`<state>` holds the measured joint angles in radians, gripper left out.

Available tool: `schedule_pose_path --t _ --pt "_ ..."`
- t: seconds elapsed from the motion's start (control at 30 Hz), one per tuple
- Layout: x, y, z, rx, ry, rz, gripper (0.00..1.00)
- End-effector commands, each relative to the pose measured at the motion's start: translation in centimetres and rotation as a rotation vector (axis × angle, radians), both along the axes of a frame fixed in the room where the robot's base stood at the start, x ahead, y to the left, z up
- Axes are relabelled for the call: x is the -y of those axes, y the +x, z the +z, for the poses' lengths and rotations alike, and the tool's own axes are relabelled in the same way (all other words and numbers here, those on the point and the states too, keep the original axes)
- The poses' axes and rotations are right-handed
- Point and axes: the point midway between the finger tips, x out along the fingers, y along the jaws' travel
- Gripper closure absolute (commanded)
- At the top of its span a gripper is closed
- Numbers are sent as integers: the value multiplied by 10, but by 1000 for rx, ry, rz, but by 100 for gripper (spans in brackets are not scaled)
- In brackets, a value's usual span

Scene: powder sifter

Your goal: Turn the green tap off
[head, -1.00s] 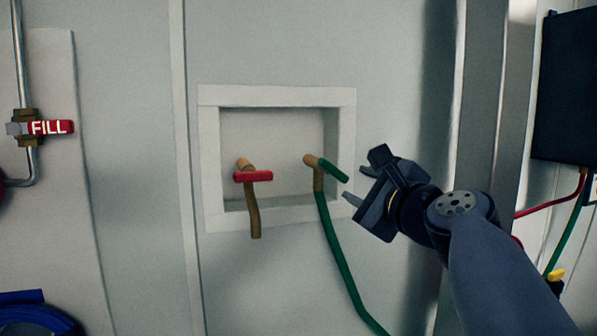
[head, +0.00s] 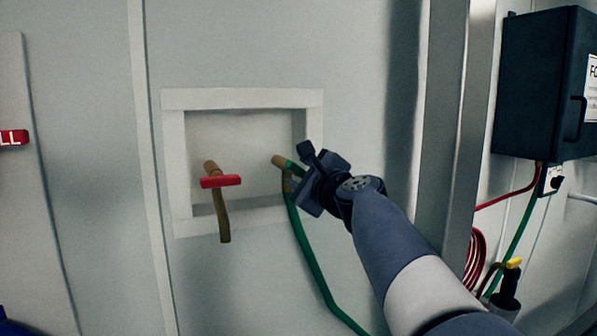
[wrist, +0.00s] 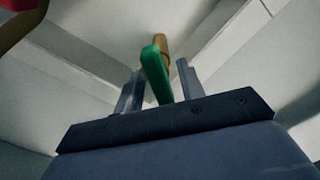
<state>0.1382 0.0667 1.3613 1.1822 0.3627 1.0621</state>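The green tap handle (head: 292,167) sits on a brass spout in the right half of a white recessed wall box (head: 245,98). It slants down and to the right in the head view. A green hose (head: 310,255) hangs from this tap. My gripper (head: 297,184) is at the handle and partly covers it. In the wrist view the green handle (wrist: 157,72) stands between my two fingers (wrist: 158,88), with a visible gap at least on the right. The fingers are apart and do not appear to press on it.
A red-handled tap (head: 220,181) is in the left half of the box. The box frame stands around both taps. To the right are a metal post (head: 462,130) and a dark wall cabinet (head: 540,85) with red and green lines below.

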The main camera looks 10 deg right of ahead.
Motion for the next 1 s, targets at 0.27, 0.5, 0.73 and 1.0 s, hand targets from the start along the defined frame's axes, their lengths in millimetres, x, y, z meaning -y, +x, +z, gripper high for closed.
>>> schedule_pose_path --t 0.27,0.5,0.73,1.0 --pt "0 0 0 0 0 0 66" --pt "0 0 0 0 0 0 86" --pt "0 0 0 0 0 0 100" --pt "0 0 -1 4 -23 0 100"
